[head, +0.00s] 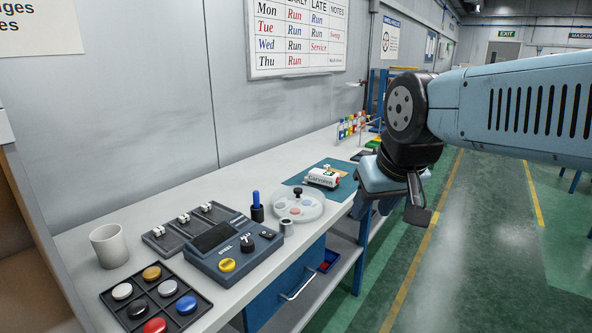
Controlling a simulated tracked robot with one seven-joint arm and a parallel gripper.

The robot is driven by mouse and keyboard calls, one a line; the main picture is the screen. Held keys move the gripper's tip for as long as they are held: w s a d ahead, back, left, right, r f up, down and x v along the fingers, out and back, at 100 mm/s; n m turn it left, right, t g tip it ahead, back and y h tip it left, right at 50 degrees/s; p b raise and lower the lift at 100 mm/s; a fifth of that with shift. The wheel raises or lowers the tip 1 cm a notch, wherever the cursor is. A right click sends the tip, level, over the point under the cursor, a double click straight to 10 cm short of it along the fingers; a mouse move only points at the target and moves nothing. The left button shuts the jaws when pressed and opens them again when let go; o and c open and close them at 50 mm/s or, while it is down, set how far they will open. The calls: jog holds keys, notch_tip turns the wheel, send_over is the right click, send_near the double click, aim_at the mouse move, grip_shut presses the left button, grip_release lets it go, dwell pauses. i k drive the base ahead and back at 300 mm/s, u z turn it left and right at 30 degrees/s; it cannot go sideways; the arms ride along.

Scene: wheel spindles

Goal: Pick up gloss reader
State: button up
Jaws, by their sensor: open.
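The fingers are small and partly hidden by the wrist parts.
A lower shelf (345,265) is below. Green floor lies open at right.

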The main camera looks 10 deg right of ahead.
aim_at(327, 179)
jog(key=u, duration=0.1)
jog(key=i, duration=1.1)
